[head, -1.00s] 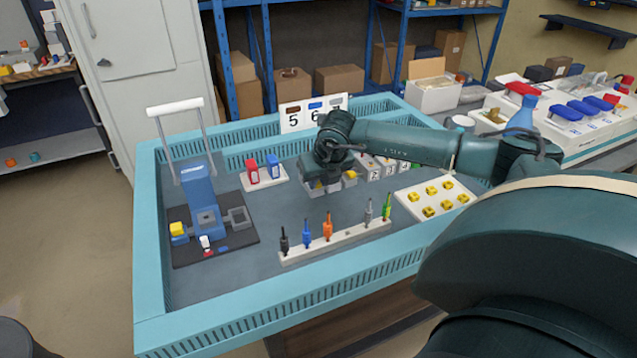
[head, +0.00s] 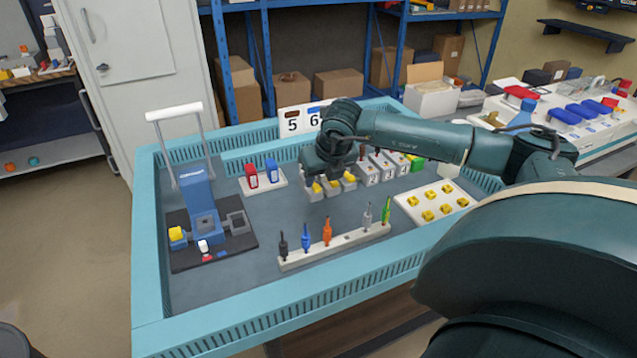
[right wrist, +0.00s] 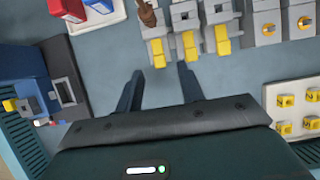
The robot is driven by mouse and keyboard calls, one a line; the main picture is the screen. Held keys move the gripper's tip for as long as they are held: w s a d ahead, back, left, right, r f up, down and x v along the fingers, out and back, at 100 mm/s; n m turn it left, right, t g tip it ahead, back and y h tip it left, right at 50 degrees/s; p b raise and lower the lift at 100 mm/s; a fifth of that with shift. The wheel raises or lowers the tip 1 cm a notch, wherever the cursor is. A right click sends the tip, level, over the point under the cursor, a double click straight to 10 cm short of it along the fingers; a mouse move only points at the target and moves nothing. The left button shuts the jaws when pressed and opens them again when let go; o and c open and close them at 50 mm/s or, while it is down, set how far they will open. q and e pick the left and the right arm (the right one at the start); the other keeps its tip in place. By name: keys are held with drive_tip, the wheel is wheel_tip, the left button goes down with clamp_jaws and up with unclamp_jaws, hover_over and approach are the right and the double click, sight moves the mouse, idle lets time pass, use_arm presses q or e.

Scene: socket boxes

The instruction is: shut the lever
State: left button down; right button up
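Three grey socket boxes stand in a row near the back of the tray, each with a yellow lever: left (head: 317,187), middle (head: 333,184) and right (head: 349,178). In the right wrist view the left (right wrist: 158,54), middle (right wrist: 190,46) and right (right wrist: 222,40) yellow levers point towards my gripper. A brown plug (right wrist: 147,12) stands in the left box. My right gripper (right wrist: 160,88) is open and empty, its fingers apart and just short of the left and middle levers. In the head view my right gripper (head: 322,163) partly hides the boxes. My left gripper is out of view.
A blue press (head: 198,195) with a raised white handle (head: 174,111) stands at left. A white rack (head: 335,246) of coloured plugs stands in front, a white board (head: 436,203) with yellow pieces at right. Red and blue blocks (head: 262,175) stand left of the boxes.

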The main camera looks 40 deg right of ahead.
drive_tip(key=v, duration=0.9)
drive_tip(key=shift+r, duration=0.15)
drive_tip(key=shift+s, duration=0.1)
